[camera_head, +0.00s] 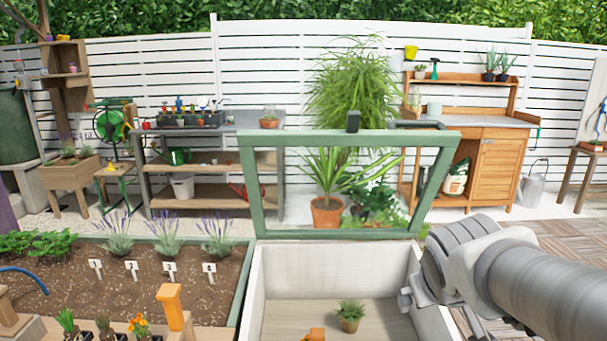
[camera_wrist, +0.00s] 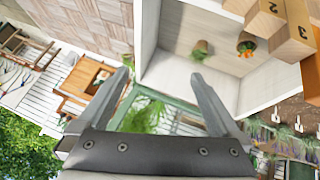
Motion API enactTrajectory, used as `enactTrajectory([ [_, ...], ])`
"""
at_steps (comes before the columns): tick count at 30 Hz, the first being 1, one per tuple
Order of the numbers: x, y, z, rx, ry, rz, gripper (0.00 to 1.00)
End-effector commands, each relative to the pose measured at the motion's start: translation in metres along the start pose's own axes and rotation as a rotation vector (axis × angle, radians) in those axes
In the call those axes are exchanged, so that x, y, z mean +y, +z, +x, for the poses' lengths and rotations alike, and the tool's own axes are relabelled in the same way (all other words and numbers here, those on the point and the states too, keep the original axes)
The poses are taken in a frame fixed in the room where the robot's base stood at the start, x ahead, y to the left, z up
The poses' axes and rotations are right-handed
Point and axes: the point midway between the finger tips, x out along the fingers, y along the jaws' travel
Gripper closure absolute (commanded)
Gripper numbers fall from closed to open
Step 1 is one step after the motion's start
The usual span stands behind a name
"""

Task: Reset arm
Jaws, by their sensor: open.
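My gripper (camera_wrist: 160,78) is open and empty in the wrist view, its two fingers spread apart. Behind and between the fingers are the pale cold-frame box and its green-framed lid. In the head view my arm comes in from the right and ends beside the right wall of the box; the fingers cannot be made out there. The cold frame box (camera_head: 258,295) has its green lid (camera_head: 248,190) standing open. A small potted plant (camera_head: 350,318) stands inside; it also shows in the wrist view (camera_wrist: 200,52), near a pot with orange flowers (camera_wrist: 247,42).
A soil bed (camera_head: 90,285) with numbered tags and lavender lies left of the box. Numbered wooden blocks (camera_wrist: 297,20) are at the wrist view's upper right. A grey workbench (camera_head: 215,130) and a wooden potting bench (camera_head: 500,160) stand behind. Paving (camera_head: 560,245) at the right looks clear.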

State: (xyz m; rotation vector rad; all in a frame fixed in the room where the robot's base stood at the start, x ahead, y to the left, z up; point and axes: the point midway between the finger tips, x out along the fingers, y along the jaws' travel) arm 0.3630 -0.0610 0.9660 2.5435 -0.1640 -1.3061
Motion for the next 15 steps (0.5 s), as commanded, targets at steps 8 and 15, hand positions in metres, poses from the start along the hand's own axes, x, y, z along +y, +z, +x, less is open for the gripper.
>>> enactTrajectory([
  [8, -0.046, 0.068, -0.058, -0.093, -0.167, 0.148, 0.00],
  [15, -0.053, 0.068, -0.104, -0.131, -0.244, 0.181, 0.00],
])
